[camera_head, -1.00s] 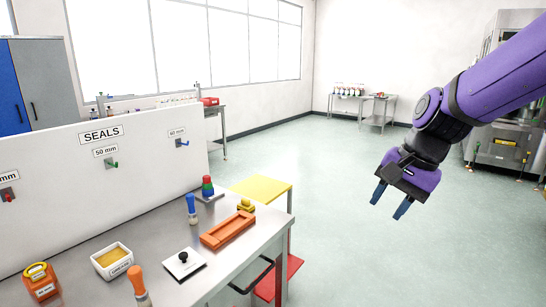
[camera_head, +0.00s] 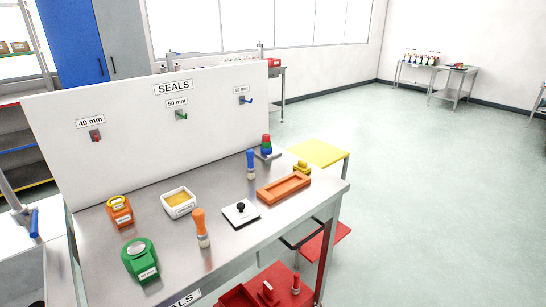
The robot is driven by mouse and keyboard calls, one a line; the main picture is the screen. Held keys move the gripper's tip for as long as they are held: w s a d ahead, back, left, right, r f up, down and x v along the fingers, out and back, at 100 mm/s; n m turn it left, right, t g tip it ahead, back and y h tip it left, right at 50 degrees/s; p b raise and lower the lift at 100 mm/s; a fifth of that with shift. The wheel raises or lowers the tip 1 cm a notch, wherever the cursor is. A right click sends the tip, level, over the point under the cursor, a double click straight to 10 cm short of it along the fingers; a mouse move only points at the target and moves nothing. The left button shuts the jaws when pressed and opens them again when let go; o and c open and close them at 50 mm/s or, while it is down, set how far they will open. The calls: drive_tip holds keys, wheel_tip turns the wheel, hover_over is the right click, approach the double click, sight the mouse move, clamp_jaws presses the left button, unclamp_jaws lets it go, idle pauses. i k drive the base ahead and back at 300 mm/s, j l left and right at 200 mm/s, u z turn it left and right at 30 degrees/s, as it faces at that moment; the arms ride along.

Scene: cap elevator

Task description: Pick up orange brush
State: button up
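The orange brush (camera_head: 199,225) stands upright near the front edge of the metal table (camera_head: 243,240), with an orange handle on top and pale bristles below. A blue brush (camera_head: 250,164) of like shape stands further back on the same table. To the left of the orange brush is a green round-topped block (camera_head: 140,260), and to its right a white plate with a black knob (camera_head: 241,211). My gripper is not in view.
An orange tray (camera_head: 284,189), a white dish of yellow stuff (camera_head: 179,202) and an orange block (camera_head: 119,211) share the table. A white SEALS board (camera_head: 150,140) with hooks stands behind. Red shelves (camera_head: 270,285) are below. Open floor (camera_head: 430,190) lies to the right.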

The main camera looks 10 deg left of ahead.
sight(198, 215)
drive_tip(key=u, duration=1.35)
drive_tip(key=i+j+z, duration=0.1)
drive_tip(key=j, duration=0.25)
drive_tip(key=i+j, duration=0.25)
drive_tip(key=i+j+z, duration=0.15)
drive_tip(key=j, duration=0.25)
drive_tip(key=i+j, duration=0.15)
drive_tip(key=j, duration=0.2)
drive_tip(key=i+z, duration=0.05)
